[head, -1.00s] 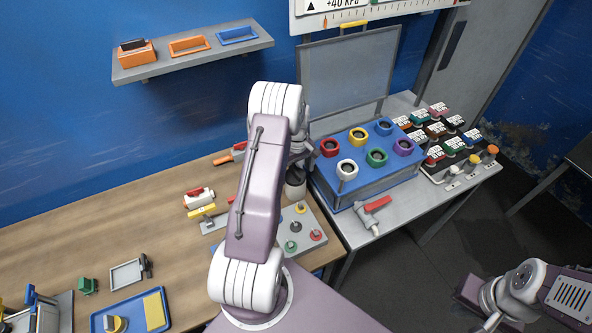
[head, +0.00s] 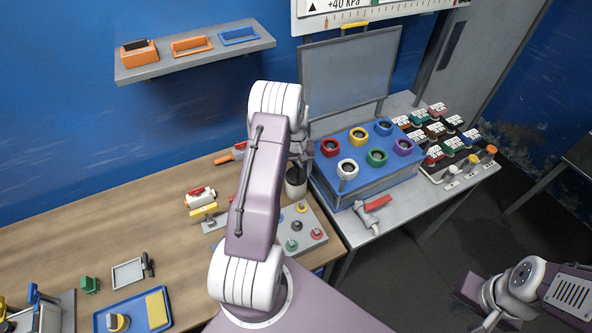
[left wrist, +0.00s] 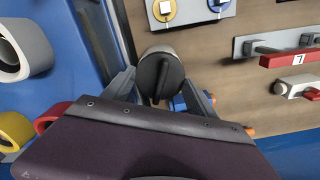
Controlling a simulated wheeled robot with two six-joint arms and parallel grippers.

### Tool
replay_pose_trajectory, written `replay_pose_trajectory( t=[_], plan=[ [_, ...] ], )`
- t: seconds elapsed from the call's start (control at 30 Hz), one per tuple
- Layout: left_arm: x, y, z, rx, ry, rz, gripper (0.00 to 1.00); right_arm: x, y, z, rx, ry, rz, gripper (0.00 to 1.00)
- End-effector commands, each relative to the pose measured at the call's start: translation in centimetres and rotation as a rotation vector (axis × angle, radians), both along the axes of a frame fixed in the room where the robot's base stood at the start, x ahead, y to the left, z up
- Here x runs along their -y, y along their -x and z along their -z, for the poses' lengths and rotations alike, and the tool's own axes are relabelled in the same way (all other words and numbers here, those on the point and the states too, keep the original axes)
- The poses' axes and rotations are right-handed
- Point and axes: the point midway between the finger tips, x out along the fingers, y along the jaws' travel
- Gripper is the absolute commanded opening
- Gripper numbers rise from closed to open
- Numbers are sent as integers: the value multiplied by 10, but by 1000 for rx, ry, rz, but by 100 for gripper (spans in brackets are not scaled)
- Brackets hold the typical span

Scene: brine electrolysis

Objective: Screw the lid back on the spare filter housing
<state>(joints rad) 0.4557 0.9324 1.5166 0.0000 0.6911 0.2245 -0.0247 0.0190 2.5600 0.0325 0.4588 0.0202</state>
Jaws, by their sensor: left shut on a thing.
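In the left wrist view, my left gripper (left wrist: 158,88) has one finger on each side of a round black lid (left wrist: 160,76) with a raised ridge and is shut on it. A grey cylindrical body, which looks like the filter housing (left wrist: 157,51), shows just behind the lid. I cannot tell whether the lid is seated on it. In the head view the housing (head: 296,189) is a pale upright cylinder with a dark top, on the wooden bench beside my left arm. My arm hides most of the left gripper there. Only links of my right arm show at the lower right.
A grey plate with coloured knobs (head: 317,238) lies just in front of the housing. A blue box with coloured rings (head: 347,199) stands close on its right. A red-handled valve (head: 376,204) lies on the grey table.

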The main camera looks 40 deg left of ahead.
Motion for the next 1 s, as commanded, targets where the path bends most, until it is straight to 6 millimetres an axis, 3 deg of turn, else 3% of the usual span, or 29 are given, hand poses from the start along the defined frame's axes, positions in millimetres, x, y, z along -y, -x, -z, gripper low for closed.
replay_pose_trajectory(
  t=[0.17,0.3,0.4,0.6,0.8,0.83,0.9,1.0],
  plan=[
    [1,1,0,-3,1,30,11,0,0,-1,0,0,0,0],
    [1,1,0,-4,3,292,11,0,0,-4,0,0,0,0],
    [1,1,1,-4,3,350,11,0,0,-3,0,0,0,0],
    [1,2,1,-4,4,637,11,0,0,-6,0,0,0,0],
    [1,2,2,-4,4,664,11,0,0,-5,0,0,0,0],
    [1,2,2,-4,4,664,72,0,0,-5,0,0,0,0],
    [1,1,1,-4,3,663,92,0,0,-5,0,0,0,0],
    [1,1,1,-3,2,662,92,0,0,-5,0,0,0,0]
  ],
)
